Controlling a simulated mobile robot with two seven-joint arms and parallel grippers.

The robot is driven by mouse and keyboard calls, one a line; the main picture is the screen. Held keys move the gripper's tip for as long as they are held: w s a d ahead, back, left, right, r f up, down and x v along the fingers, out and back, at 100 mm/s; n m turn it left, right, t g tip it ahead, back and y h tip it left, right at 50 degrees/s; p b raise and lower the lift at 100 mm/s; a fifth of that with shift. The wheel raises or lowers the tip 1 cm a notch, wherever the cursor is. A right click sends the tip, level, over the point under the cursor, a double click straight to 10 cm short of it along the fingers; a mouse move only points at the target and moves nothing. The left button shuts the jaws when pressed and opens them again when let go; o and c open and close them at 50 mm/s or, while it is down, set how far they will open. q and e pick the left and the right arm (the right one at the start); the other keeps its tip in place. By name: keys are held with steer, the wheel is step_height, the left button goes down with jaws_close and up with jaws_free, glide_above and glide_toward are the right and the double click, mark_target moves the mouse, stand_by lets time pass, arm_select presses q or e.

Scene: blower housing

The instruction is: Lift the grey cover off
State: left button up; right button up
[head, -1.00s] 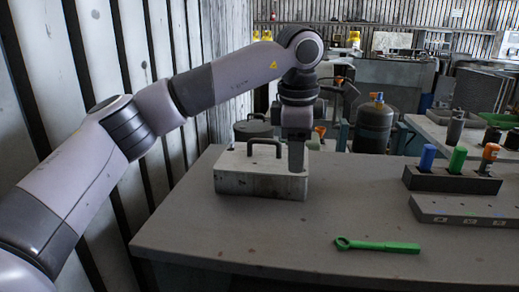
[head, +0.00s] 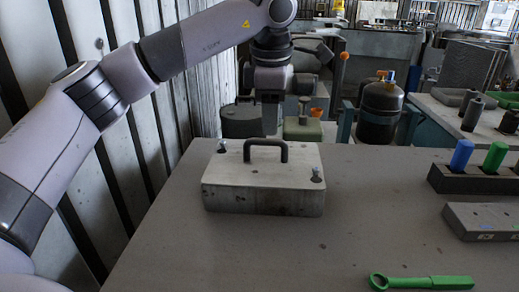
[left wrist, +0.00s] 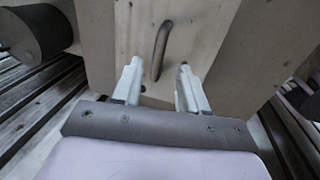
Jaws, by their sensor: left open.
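The grey cover (head: 262,198) is a flat box-like block on the table, with a dark arched handle (head: 266,144) on top. Small bolt heads show at its back left (head: 222,146) and right (head: 317,174). My left gripper (head: 269,118) hangs beyond and above the cover's back edge, apart from the handle. In the left wrist view its two pale fingers (left wrist: 158,78) are spread and empty, with the cover (left wrist: 215,35) and its handle (left wrist: 161,48) ahead of the fingertips. My right gripper is not in view.
A green ring wrench (head: 420,282) lies at the front right of the table (head: 290,255). A dark holder (head: 470,183) with blue and green handled tools stands at the right. A dark canister (head: 240,120) stands behind the cover. A ribbed wall is at the left.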

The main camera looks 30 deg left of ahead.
mark_target(271, 142)
arm_select(q)
steer(key=f, duration=0.2)
steer(key=w+f, duration=0.1)
steer(key=f, duration=0.4)
steer(key=shift+w+a, duration=0.2)
steer(key=shift+a, duration=0.05)
jaws_close()
